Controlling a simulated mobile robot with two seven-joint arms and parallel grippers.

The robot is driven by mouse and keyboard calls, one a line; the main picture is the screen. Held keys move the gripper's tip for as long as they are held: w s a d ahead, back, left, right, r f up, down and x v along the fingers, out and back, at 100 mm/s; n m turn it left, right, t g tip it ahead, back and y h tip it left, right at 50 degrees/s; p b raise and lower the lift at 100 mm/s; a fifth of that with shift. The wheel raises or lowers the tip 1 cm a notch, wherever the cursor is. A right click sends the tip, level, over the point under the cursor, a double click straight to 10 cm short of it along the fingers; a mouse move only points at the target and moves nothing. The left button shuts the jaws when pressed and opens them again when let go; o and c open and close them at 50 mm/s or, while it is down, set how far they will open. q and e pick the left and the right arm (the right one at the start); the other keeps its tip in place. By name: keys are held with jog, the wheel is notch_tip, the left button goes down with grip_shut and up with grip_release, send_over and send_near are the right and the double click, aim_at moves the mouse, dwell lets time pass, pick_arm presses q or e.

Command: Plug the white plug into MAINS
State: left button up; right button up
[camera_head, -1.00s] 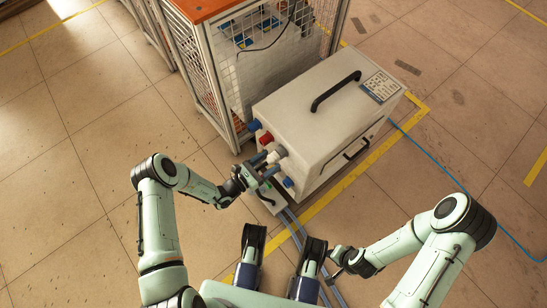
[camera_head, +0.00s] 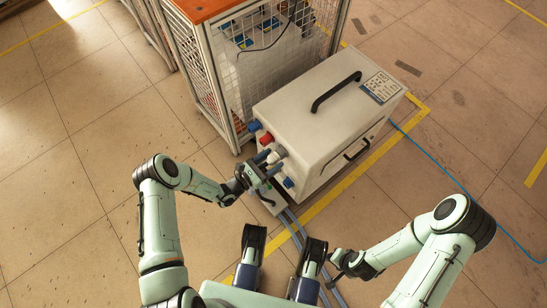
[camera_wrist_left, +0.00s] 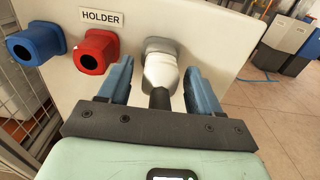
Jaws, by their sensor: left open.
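The white plug (camera_wrist_left: 161,72) sits in a pale round socket on the panel marked HOLDER in the left wrist view, with a dark cable end toward me. My left gripper (camera_wrist_left: 158,80) is open, its two blue fingers on either side of the plug; I cannot tell whether they touch it. In the head view my left gripper (camera_head: 266,172) is at the panel side of the white box (camera_head: 325,120) and partly hides the plug. No MAINS label can be read. My right gripper (camera_head: 338,264) is low in the head view, away from the box; its jaws are unclear.
A red socket (camera_wrist_left: 96,52) and a blue socket (camera_wrist_left: 36,43) are left of the plug. A mesh cage (camera_head: 250,60) with an orange top stands behind the box. Grey cables (camera_head: 292,222) run along the floor. The floor at left is clear.

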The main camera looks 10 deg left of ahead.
jog(key=shift+r, duration=0.1)
dwell(0.6)
pick_arm(q)
grip_shut()
jog(key=p+v, duration=0.2)
jog(key=v, duration=0.4)
pick_arm(e)
jog(key=shift+s+r, duration=0.1)
jog(key=shift+r, duration=1.05)
